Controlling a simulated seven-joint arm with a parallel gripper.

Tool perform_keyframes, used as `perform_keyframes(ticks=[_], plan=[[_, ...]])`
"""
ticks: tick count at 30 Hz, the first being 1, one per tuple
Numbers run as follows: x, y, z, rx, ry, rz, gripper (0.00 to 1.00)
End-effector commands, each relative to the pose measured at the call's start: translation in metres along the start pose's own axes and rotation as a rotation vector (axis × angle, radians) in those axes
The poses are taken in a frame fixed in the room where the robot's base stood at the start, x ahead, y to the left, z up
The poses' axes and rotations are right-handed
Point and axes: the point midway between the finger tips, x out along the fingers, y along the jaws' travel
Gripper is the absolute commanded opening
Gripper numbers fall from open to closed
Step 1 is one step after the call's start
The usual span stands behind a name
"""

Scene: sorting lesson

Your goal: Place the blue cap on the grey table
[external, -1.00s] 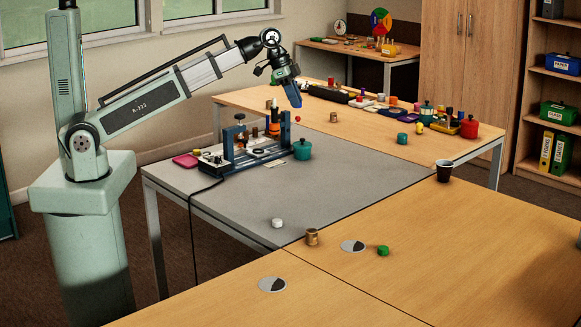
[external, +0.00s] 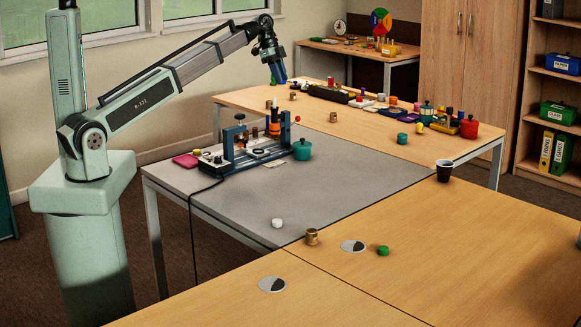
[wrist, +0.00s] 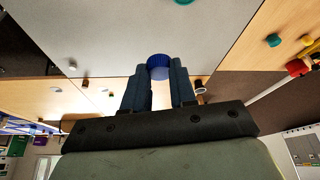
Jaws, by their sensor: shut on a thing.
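The blue cap (wrist: 159,62) shows in the wrist view as a round ribbed lid between the two fingertips. My gripper (wrist: 158,72) is shut on it. In the external view my gripper (external: 281,76) hangs in the air above the height of the tables, pointing down; the cap cannot be made out clearly there. The grey table (external: 335,205) stands in the middle of the external view, below and in front of the gripper in the picture. Its top also shows in the wrist view (wrist: 90,30).
The middle is clear. Wooden tables adjoin, with a dark cup (external: 445,171) and a green cap (external: 383,251).

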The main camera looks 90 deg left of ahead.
Motion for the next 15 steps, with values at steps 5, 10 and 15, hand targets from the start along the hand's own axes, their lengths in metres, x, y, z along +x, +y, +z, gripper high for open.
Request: perform_keyframes(ticks=[5, 10, 15], plan=[[-0.023, -0.040, 0.052, 0.052, 0.000, 0.024, 0.00], [-0.041, -0.063, 0.096, 0.101, 0.000, 0.044, 0.00], [-0.054, -0.078, 0.128, 0.135, 0.000, 0.058, 0.00]])
